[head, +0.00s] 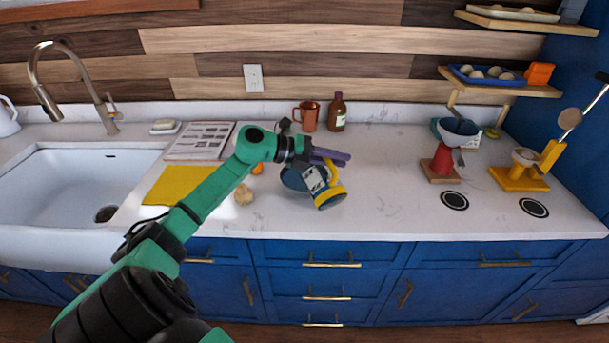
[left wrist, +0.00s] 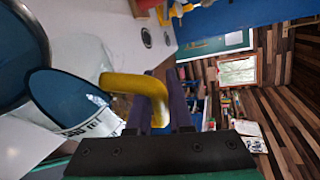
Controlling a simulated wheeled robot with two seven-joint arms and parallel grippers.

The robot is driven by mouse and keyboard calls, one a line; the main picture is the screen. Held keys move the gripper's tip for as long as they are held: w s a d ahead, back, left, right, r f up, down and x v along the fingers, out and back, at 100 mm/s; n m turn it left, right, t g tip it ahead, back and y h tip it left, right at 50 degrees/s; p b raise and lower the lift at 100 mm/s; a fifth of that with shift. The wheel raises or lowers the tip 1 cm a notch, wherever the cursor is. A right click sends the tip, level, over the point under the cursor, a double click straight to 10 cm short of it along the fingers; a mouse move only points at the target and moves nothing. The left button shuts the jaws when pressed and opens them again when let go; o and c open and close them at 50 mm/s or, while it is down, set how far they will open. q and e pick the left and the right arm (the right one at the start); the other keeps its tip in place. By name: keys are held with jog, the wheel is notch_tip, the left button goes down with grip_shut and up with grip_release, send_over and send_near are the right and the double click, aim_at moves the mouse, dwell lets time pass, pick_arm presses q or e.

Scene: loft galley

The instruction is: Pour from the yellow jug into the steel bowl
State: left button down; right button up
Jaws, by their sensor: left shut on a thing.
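The yellow jug (head: 333,195) has a yellow handle and a white printed label, and is held tilted. My left gripper (head: 332,158) is shut on its handle. In the left wrist view the handle (left wrist: 140,84) lies between the fingers, and the jug's label and bluish body (left wrist: 70,100) show at left. The steel bowl (head: 291,180) looks dark blue and stands on the counter just left of the jug, partly hidden by it and my arm. Its rim and inside show at upper left in the wrist view (left wrist: 15,55). I cannot see any liquid flowing. My right gripper is not in view.
A copper mug (head: 307,116) and brown bottle (head: 337,112) stand behind. A yellow mat (head: 172,186) and ginger-like lump (head: 243,195) lie left, near the sink (head: 50,185). A red stand (head: 442,158) and yellow stand (head: 519,178) are right. The counter between is clear.

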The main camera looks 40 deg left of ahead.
pick_arm(q)
jog(key=shift+d+m, duration=0.25)
jog(key=shift+m, duration=0.05)
jog(key=shift+s+d+f+m+y, duration=0.2)
jog(key=shift+d+f+m+y, duration=0.25)
jog(key=shift+m+y, duration=0.45)
jog(key=shift+s, duration=0.15)
jog(key=shift+s+d+t+b, duration=0.2)
jog(key=shift+s+t+b, duration=0.05)
jog(key=shift+t+b, duration=0.1)
jog(key=s+d+f+m+t+y+p, duration=0.25)
jog(key=d+f+m+y, duration=0.25)
jog(key=d+f+m, duration=0.4)
jog(key=r+p, duration=0.1)
jog(key=r+n+p, duration=0.1)
jog(key=r, duration=0.1)
jog(key=a+r+n+p, duration=0.1)
jog(key=p, duration=0.1)
jog(key=shift+s+r+g, duration=0.3)
jog(key=shift+s+g, duration=0.05)
jog(key=shift+g, duration=0.05)
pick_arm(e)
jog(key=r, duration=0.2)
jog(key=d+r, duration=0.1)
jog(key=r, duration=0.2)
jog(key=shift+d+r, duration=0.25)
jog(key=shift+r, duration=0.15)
